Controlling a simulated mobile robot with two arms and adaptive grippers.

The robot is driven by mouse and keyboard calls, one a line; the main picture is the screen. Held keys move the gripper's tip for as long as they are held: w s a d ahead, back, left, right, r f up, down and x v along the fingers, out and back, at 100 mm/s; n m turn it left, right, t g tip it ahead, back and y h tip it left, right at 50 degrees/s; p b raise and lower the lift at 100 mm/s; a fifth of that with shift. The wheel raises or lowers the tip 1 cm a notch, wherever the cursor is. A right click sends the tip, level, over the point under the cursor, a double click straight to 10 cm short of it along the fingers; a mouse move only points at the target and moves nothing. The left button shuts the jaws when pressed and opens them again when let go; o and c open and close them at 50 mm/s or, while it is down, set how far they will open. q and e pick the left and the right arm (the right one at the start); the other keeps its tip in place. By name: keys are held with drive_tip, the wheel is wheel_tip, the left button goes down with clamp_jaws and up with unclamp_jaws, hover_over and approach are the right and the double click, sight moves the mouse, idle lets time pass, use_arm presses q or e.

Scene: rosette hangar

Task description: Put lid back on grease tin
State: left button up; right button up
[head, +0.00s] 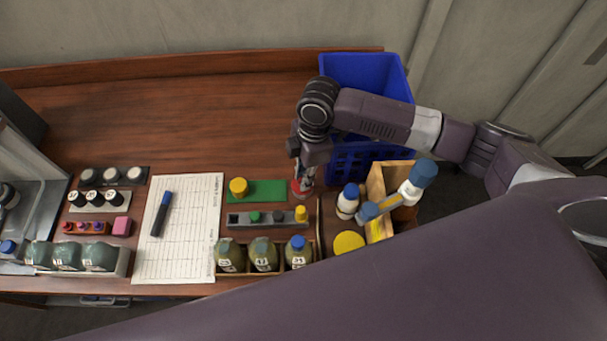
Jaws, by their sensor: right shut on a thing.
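My right gripper (304,180) points down at the right end of the green mat (262,187). It is shut on a small red thing (301,190), mostly hidden by the fingers; I cannot tell whether it is the lid or the tin. A yellow round piece (349,242) lies flat right of the bottles, partly covered by my arm. A short yellow cylinder (238,187) stands on the mat's left end. Neither is clearly the grease tin. My left gripper is out of view.
A blue crate (350,68) stands behind my right gripper. A wooden box (376,182) and a white bottle with a blue cap (348,200) are to the right. A grey rack (245,221) and several green bottles (264,256) stand in front. The back-left tabletop is clear.

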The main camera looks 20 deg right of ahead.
drive_tip(key=shift+p, duration=0.5)
idle(0.7)
drive_tip(key=o, duration=1.4)
drive_tip(key=shift+c, duration=0.2)
wheel_tip(320, 180, up, 5)
drive_tip(key=p, duration=0.5)
drive_tip(key=shift+r+p, duration=1)
drive_tip(key=shift+p, duration=0.05)
drive_tip(key=shift+c, duration=0.2)
